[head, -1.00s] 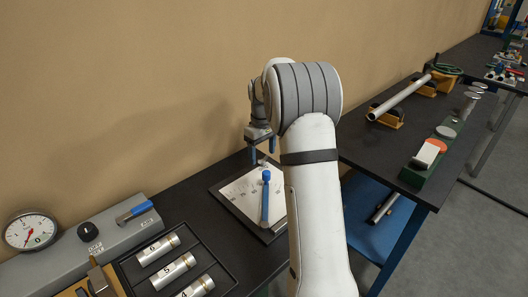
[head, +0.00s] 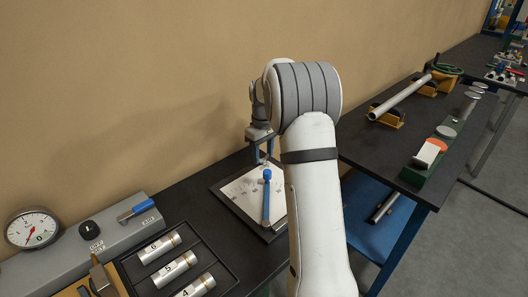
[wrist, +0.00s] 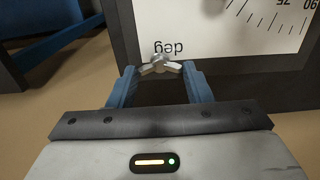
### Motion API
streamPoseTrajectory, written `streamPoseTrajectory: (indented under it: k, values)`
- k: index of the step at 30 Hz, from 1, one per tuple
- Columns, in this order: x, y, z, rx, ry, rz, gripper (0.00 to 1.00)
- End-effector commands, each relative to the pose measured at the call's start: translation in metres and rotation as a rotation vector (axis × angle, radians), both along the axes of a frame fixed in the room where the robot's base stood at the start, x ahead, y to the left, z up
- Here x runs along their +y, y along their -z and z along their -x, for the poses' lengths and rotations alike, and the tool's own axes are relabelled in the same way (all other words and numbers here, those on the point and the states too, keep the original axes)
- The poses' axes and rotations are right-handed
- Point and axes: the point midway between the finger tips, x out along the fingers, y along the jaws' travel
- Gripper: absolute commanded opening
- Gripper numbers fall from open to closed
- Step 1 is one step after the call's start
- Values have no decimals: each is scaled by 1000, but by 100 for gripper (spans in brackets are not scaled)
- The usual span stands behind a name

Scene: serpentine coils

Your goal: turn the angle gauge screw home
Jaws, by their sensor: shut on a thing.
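The angle gauge is a white plate (head: 240,196) in a dark frame, lying on the bench, with a blue pointer arm (head: 266,200) across it. The wrist view shows its degree scale (wrist: 265,22) upside down, with "deg" printed near the edge. The screw is a small silver wing screw (wrist: 160,65) at that edge of the plate. My gripper (wrist: 160,76) is shut on its wings, with one blue finger on each side. In the head view my gripper (head: 264,158) points down at the plate's far edge. The screw's shank is hidden.
A grey box with a dial (head: 33,229) and a blue-handled lever (head: 136,212) stands at left. A tray (head: 222,250) of numbered cylinders is in front of it. A second bench (head: 400,150) at right holds a pipe on blocks and several discs. The wall is close behind.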

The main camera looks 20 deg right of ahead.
Motion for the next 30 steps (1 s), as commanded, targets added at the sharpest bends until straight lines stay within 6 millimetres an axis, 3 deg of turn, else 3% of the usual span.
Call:
streamPoseTrajectory:
  k: [11,30]
  values:
    - [0,-1,-1,-5,125,5,22]
    - [2,-3,-1,-8,707,2,22]
